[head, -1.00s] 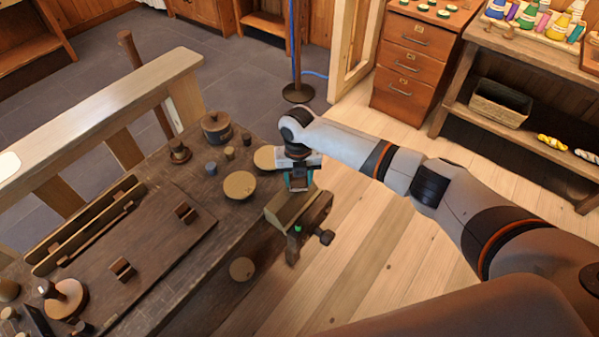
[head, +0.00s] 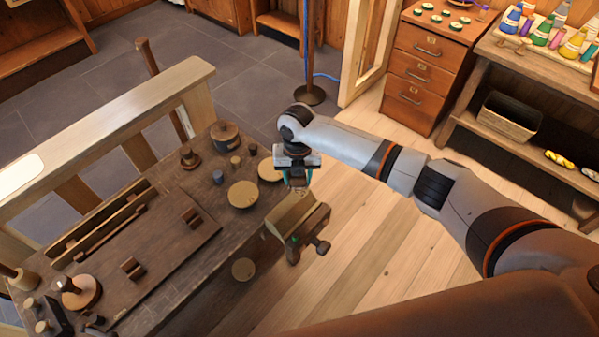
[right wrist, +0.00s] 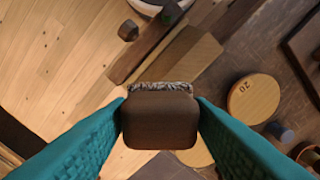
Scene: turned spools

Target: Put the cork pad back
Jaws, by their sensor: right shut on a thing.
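My right gripper (head: 298,184) is above the near-right edge of the dark workbench (head: 190,262), just behind a wooden vise (head: 302,215). In the right wrist view its teal fingers (right wrist: 160,112) are shut on a dark brown block (right wrist: 160,128) with a rough, grey-speckled far edge. The block is held clear of the bench; I cannot tell for sure that it is the cork pad. My left gripper is not in view.
A rack board (head: 95,220) lies to the left. A pale wooden rail (head: 110,125) runs behind the bench. Drawers (head: 415,75) and open floor are to the right.

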